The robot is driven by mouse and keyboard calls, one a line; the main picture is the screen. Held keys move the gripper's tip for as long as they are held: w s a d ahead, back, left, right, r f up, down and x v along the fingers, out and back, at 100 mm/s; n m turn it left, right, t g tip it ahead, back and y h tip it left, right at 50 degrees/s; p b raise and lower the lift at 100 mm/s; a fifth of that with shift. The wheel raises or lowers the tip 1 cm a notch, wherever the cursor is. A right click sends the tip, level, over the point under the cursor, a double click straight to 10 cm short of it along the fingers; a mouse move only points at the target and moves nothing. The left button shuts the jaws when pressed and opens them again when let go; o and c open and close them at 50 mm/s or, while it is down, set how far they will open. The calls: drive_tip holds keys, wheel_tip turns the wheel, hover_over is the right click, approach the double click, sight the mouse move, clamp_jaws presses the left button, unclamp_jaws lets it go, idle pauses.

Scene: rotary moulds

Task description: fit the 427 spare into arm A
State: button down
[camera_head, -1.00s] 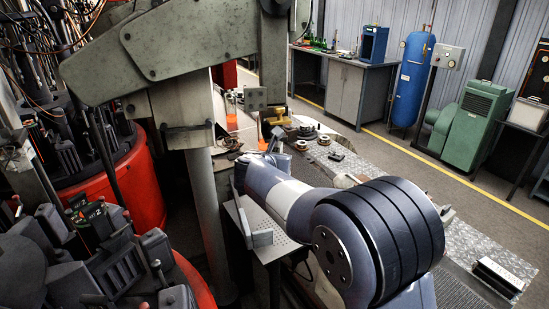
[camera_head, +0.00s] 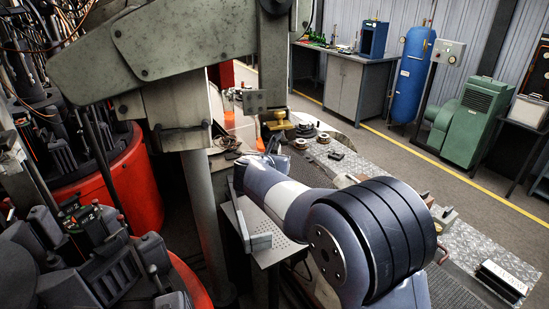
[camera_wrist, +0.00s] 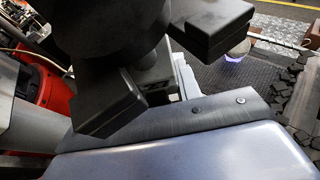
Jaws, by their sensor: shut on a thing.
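My gripper (camera_wrist: 160,66) shows in the wrist view as two thick black finger blocks. It is shut on a dark grey part (camera_wrist: 155,88), which shows only partly between the fingers. I cannot tell from its visible side whether it is the 427 spare. In the head view my lilac arm hides the gripper and what it holds. Dark moulds (camera_head: 105,270) crowd the red drum at the lower left. A grey-green beam (camera_head: 165,40) spans the upper left. I cannot read any letter that marks arm A.
A grey post (camera_head: 200,225) stands left of my arm. A perforated plate (camera_head: 270,250) lies close beside my arm. A second red drum (camera_head: 115,180) stands farther back. A bench (camera_head: 350,62), blue tank (camera_head: 410,75) and green machine (camera_head: 470,120) line the back. The floor before them is clear.

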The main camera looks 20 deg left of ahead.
drive_tip(key=shift+s+f+b, duration=0.15)
drive_tip(key=shift+s+b, duration=0.15)
drive_tip(key=shift+s, duration=0.2)
drive_tip(key=shift+s, duration=0.5)
drive_tip(key=shift+s, duration=0.15)
drive_tip(key=shift+d+b, duration=0.1)
drive_tip(key=shift+b, duration=0.2)
idle(0.3)
drive_tip(key=c, duration=1.4)
unclamp_jaws()
drive_tip(key=shift+s, duration=0.1)
drive_tip(key=shift+o, duration=0.7)
drive_tip(key=shift+s, duration=0.15)
drive_tip(key=o, duration=0.3)
drive_tip(key=shift+o, duration=0.2)
drive_tip(key=shift+d+f, duration=0.1)
